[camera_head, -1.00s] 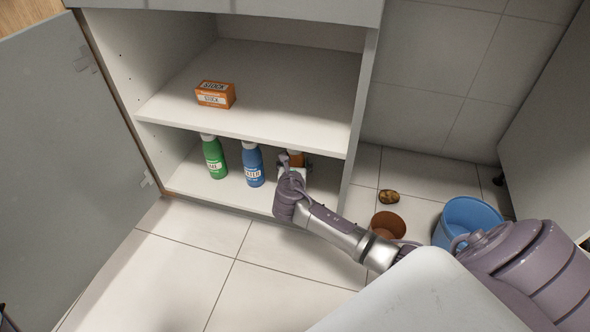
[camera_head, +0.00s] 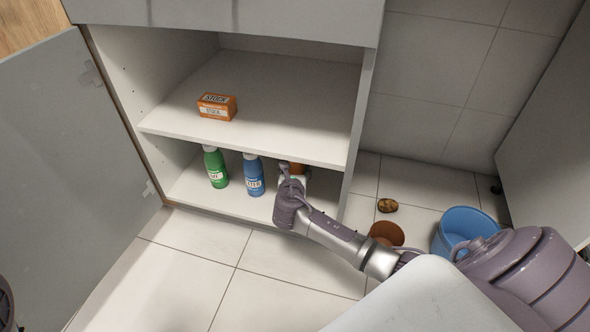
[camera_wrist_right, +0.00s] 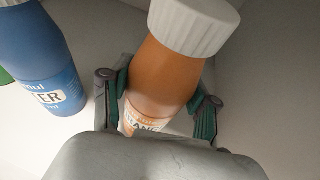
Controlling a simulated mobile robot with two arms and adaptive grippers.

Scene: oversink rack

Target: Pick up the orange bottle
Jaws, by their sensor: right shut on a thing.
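The orange bottle (camera_wrist_right: 165,75) with a white ribbed cap stands between the two fingers of my right gripper (camera_wrist_right: 160,105) in the right wrist view. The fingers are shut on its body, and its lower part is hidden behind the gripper. In the head view, only a small part of the orange bottle (camera_head: 297,169) shows beyond my right gripper (camera_head: 290,178), at the right end of the cabinet's lower shelf. My left gripper is not clearly in view.
A blue bottle (camera_head: 254,176) stands just left of the gripper, with a green bottle (camera_head: 216,168) farther left. An orange box (camera_head: 217,107) sits on the upper shelf (camera_head: 290,105). A blue bucket (camera_head: 462,228), a brown pot (camera_head: 386,234) and a brownish object (camera_head: 387,205) are on the floor.

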